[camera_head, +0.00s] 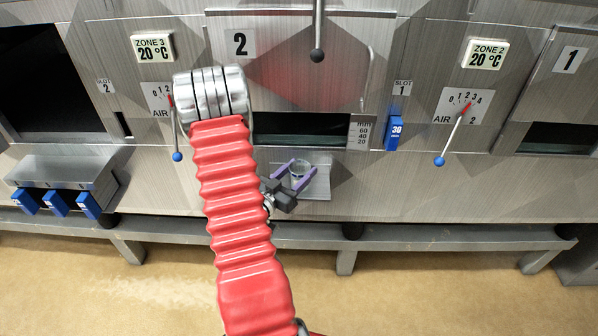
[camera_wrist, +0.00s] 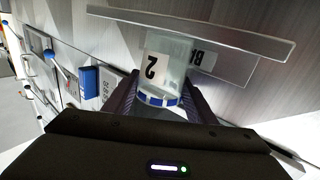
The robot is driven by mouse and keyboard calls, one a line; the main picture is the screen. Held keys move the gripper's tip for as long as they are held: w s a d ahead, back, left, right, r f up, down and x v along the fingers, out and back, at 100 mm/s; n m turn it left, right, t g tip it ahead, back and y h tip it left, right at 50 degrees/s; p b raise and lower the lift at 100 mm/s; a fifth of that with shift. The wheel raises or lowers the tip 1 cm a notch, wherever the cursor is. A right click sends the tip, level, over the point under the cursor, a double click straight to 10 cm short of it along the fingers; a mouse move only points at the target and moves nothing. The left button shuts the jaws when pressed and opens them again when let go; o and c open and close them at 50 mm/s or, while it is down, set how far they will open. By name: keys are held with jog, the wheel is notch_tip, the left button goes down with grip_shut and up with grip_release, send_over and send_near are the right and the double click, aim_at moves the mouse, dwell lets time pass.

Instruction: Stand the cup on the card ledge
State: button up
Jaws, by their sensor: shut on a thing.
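The cup (camera_head: 300,169) is a small translucent vessel in front of the panel under hatch 2. In the wrist view the cup (camera_wrist: 157,98) has a blue and white band at its near end. My gripper (camera_head: 298,172) has purple fingers, one on each side of the cup, and is shut on it. The fingers also flank it in the wrist view (camera_wrist: 160,88). The grey ledge with several blue cards (camera_head: 62,172) juts from the panel at the far left, well apart from the cup. My gripper hides part of the cup.
A small metal bracket (camera_head: 320,185) is close behind the cup; contact is unclear. Levers with blue knobs (camera_head: 177,157) (camera_head: 439,161) stick out on both sides. A blue card marked 30 (camera_head: 395,134) sits in slot 1. A low rail (camera_head: 420,237) runs below the panel.

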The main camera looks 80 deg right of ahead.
jog(key=shift+f, duration=0.1)
jog(key=o, duration=0.8)
jog(key=v, duration=1.2)
jog(key=shift+w, duration=0.15)
dwell(0.7)
